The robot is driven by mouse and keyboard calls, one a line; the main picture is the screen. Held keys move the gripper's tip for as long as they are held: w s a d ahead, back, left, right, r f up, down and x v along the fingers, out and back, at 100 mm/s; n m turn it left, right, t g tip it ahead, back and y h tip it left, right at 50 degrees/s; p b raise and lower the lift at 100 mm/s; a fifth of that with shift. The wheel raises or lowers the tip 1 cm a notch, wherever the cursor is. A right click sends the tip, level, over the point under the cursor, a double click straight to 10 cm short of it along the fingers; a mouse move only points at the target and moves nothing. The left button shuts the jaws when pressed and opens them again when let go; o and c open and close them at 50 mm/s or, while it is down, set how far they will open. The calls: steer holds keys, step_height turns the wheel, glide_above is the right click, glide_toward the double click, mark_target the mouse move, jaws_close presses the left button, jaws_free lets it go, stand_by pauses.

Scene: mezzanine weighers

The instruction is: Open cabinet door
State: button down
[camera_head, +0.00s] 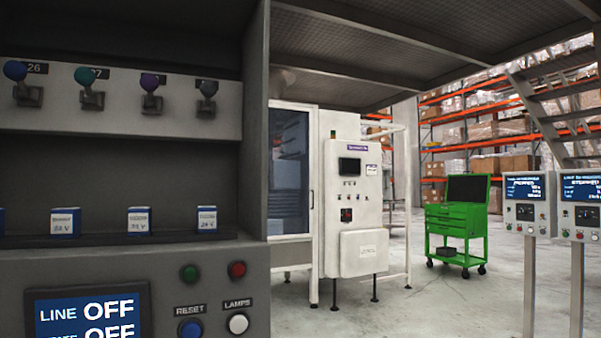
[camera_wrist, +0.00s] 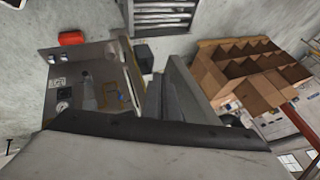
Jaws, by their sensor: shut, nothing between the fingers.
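In the head view, a dark grey cabinet-like station (camera_head: 257,130) fills the left side, with an open front and no door visible on it. A white machine cabinet (camera_head: 355,215) stands farther back in the middle, with a small screen and buttons. To its left is a tall glazed door or panel (camera_head: 290,170) in a white frame, which looks shut. I cannot tell which one is the task's cabinet.
A green tool cart (camera_head: 455,222) stands on open floor at the right. Two display posts (camera_head: 527,205) (camera_head: 580,205) stand at the far right. Stairs and orange racking lie behind. The wrist view shows brown boxes (camera_wrist: 250,75) and a red object (camera_wrist: 73,38).

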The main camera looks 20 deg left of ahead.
steer(key=v, duration=1)
